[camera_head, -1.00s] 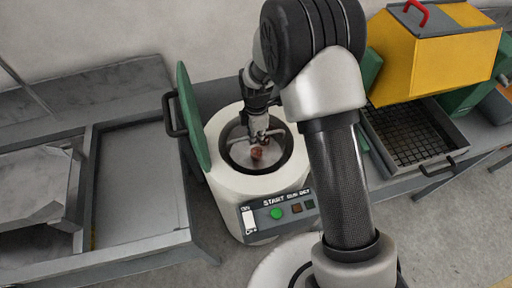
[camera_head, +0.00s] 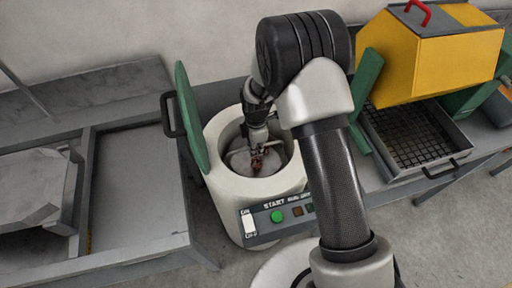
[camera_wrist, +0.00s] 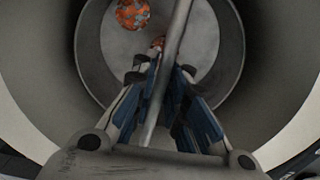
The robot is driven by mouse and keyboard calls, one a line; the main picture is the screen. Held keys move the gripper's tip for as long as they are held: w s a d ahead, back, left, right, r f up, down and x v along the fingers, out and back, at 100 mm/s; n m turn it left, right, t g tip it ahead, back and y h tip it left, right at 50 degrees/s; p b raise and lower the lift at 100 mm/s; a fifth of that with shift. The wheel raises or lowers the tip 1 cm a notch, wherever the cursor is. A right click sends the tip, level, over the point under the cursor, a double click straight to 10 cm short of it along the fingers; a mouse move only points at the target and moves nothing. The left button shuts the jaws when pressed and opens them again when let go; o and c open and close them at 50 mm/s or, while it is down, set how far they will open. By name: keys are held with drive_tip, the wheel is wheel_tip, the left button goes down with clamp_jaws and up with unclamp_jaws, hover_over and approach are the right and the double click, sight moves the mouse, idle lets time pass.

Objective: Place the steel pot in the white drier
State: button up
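The steel pot (camera_wrist: 110,58) is inside the round bowl of the white drier (camera_head: 222,186). In the wrist view I look down into the pot, and copper-coloured coils (camera_wrist: 132,13) show in it. Its bar-like handle (camera_wrist: 178,25) runs between the two fingers of my gripper (camera_wrist: 163,68). In the head view my gripper (camera_head: 259,151) points down into the drier's opening. Whether the fingers press on the handle is not clear. The far side of the pot and the drier's right rim are partly hidden by my arm.
The drier's green lid (camera_head: 190,115) stands open at its left. A control panel (camera_head: 285,214) with a green button is on its front. A grey metal table (camera_head: 140,190) is at the left. A yellow machine (camera_head: 430,60) with a mesh tray (camera_head: 410,135) stands at the right.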

drive_tip(key=o, duration=0.3)
drive_tip(key=s+d+r+m+t+p, duration=0.1)
drive_tip(key=d+r+m+p, duration=0.1)
drive_tip(key=r, duration=0.9)
drive_tip(key=s+d+r+m+p, duration=0.1)
drive_tip(key=r+m+p, duration=0.1)
drive_tip(key=r, duration=0.8)
drive_tip(key=s+d+r+m+t, duration=0.1)
drive_tip(key=s+d+r+m, duration=0.2)
drive_tip(key=r, duration=0.3)
drive_tip(key=s+d+r+m, duration=0.3)
drive_tip(key=s+r, duration=0.1)
drive_tip(key=r, duration=0.1)
drive_tip(key=s+d+r+m+t, duration=0.1)
drive_tip(key=s+d+r+m, duration=0.1)
drive_tip(key=s+m, duration=0.3)
drive_tip(key=s+d+r+m+t, duration=0.1)
drive_tip(key=s+d+r+m, duration=0.2)
drive_tip(key=s+m, duration=0.3)
drive_tip(key=s, duration=0.5)
drive_tip(key=shift+s+d+r+t, duration=0.2)
drive_tip(key=shift+s+t, duration=0.1)
drive_tip(key=shift+s, duration=0.1)
